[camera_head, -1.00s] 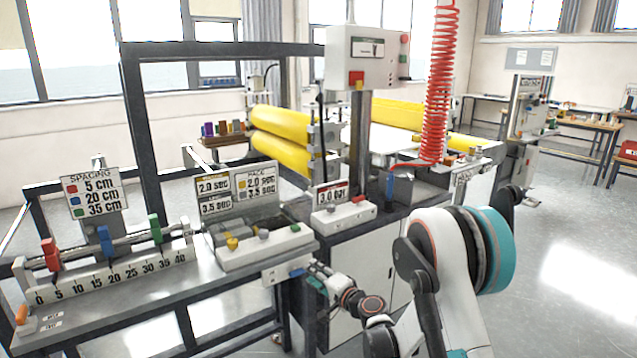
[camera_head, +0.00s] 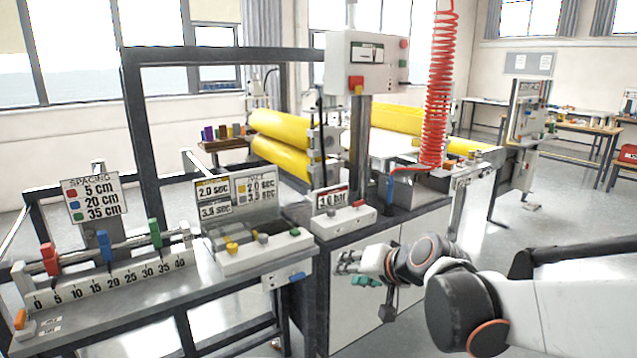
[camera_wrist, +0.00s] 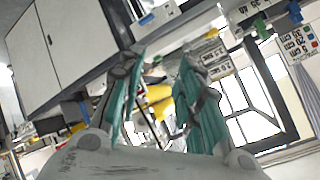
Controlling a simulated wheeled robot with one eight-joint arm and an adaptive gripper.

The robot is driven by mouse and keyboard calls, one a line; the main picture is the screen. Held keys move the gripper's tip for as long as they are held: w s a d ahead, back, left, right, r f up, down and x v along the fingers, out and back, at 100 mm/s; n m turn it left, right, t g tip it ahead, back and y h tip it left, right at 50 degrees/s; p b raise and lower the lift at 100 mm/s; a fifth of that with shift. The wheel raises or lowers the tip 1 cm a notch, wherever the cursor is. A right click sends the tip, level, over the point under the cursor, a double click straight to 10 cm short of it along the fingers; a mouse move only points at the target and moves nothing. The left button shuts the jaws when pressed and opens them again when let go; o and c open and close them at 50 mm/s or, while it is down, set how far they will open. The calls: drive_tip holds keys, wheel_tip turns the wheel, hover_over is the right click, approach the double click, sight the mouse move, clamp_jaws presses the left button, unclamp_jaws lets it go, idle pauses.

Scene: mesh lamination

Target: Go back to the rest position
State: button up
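My gripper (camera_head: 357,268) is in front of the white cabinet doors, below the bench with the 3.0 bar sign. In the wrist view, my gripper (camera_wrist: 160,75) shows its two teal-padded fingers spread apart. Nothing is between them; the bench and yellow rollers show far behind the gap. My arm comes in from the right edge of the head view.
The machine bench (camera_head: 405,218) with a white cabinet (camera_head: 352,318) stands close beyond my gripper. A spacing rail (camera_head: 120,278) with red, blue and green markers is at left. A red coiled hose (camera_head: 440,85) hangs above. Open floor (camera_head: 560,220) lies at right.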

drive_tip(key=s+d+f+h, duration=0.1)
drive_tip(key=s+d, duration=0.3)
drive_tip(key=s, duration=0.4)
drive_tip(key=s+d+n+g+h, duration=0.1)
drive_tip(key=s+d, duration=0.3)
drive_tip(key=s, duration=0.4)
drive_tip(key=s+d+f+n+g+h, duration=0.1)
drive_tip(key=s+d+h, duration=0.2)
drive_tip(key=s, duration=0.6)
drive_tip(key=shift+d+f+h, duration=0.3)
drive_tip(key=shift+d+f, duration=0.05)
drive_tip(key=shift+d, duration=0.4)
